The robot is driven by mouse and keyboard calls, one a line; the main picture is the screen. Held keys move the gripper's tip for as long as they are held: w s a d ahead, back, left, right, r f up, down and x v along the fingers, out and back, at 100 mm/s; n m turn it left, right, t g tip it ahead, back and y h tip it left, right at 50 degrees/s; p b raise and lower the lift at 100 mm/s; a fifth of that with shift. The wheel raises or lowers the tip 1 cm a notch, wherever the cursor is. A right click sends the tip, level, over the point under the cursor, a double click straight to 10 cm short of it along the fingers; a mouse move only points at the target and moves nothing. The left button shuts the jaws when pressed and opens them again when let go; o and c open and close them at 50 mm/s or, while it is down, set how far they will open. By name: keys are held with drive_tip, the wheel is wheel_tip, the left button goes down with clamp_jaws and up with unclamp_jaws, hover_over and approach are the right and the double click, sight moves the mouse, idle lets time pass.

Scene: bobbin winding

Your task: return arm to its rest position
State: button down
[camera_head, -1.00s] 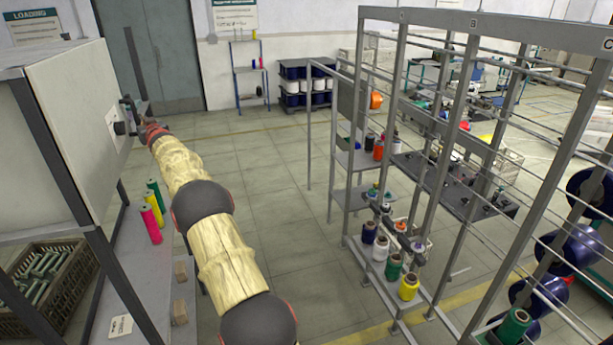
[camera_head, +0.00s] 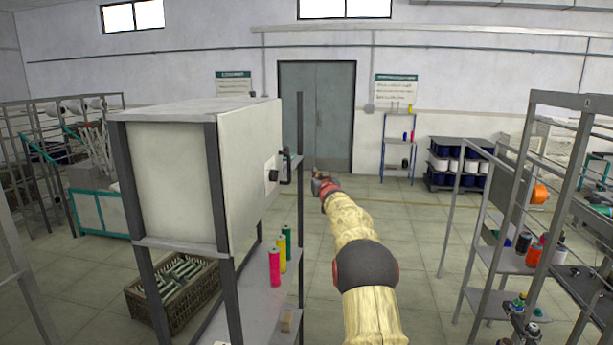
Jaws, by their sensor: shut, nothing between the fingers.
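My arm (camera_head: 352,225) reaches forward from the bottom of the view, covered in a yellowish sleeve with dark joints. My gripper (camera_head: 321,180) is at its far end, small and partly hidden by the wrist. It is shut and empty. It is held in the air to the right of the white cabinet (camera_head: 249,165) and its dark handle (camera_head: 284,168), apart from both. The finger detail is too small to make out.
A shelf (camera_head: 255,283) under the cabinet holds pink (camera_head: 275,267), yellow (camera_head: 281,253) and green (camera_head: 287,242) bobbins. A crate (camera_head: 150,310) sits at left. A metal rack (camera_head: 497,210) with bobbins stands at right. Open floor (camera_head: 415,230) lies between, up to the grey door (camera_head: 330,115).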

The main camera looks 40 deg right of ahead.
drive_tip(key=s+d, duration=0.3)
drive_tip(key=shift+s+d+f, duration=0.1)
drive_tip(key=shift+s+d, duration=0.05)
drive_tip(key=shift+s, duration=0.1)
drive_tip(key=shift+d, duration=0.15)
drive_tip(key=shift+f, duration=0.1)
